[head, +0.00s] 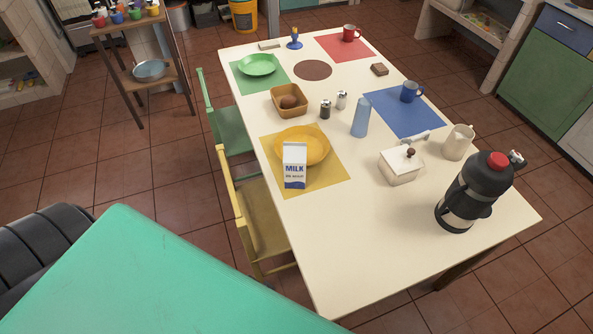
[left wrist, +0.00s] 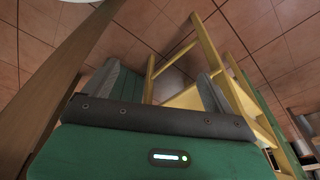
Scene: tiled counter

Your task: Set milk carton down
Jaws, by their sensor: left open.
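The milk carton (head: 295,166), white with a blue base and "MILK" lettering, stands upright at the near edge of the yellow plate (head: 318,146) on the yellow placemat (head: 328,180). It hides part of the plate; I cannot tell whether it touches the plate. My left gripper (left wrist: 160,75) shows in the left wrist view, with its two dark fingers spread apart and nothing between them. It is away from the carton, facing a yellow chair and the tiled floor. Neither gripper shows in the head view.
The white table (head: 365,250) has clear room at its near end. A black flask with a red top (head: 476,190), a white lidded box (head: 400,166) and a cream jug (head: 458,142) stand at the right. A yellow chair (head: 258,215) and a green chair (head: 230,130) line the left side.

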